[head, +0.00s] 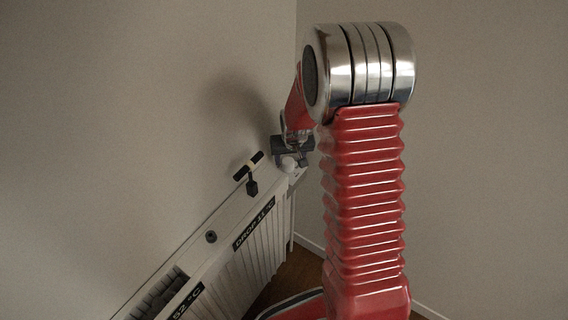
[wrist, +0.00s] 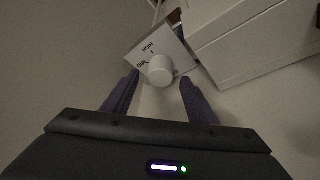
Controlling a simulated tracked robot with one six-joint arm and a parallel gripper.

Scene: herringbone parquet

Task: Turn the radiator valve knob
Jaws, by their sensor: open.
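The valve knob (wrist: 160,70) is a round white cap on a pale plate (wrist: 147,48) with dark lettering, partly readable as "HIGH" and perhaps "MID". In the head view the knob (head: 288,163) shows small and white at the far end of the radiator. My gripper (wrist: 159,77) is open, with one dark finger to the left of the knob and one to the right. I cannot tell whether either finger touches it. In the head view my gripper (head: 294,148) is at the knob, partly hidden by my arm.
The white radiator (head: 262,255) runs along the left wall, with black labels reading "DROP 11 °C" and "52 °C". A black T-shaped handle (head: 249,171) and a dark round fitting (head: 211,237) stand along its top. Bare walls meet in a corner behind my arm.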

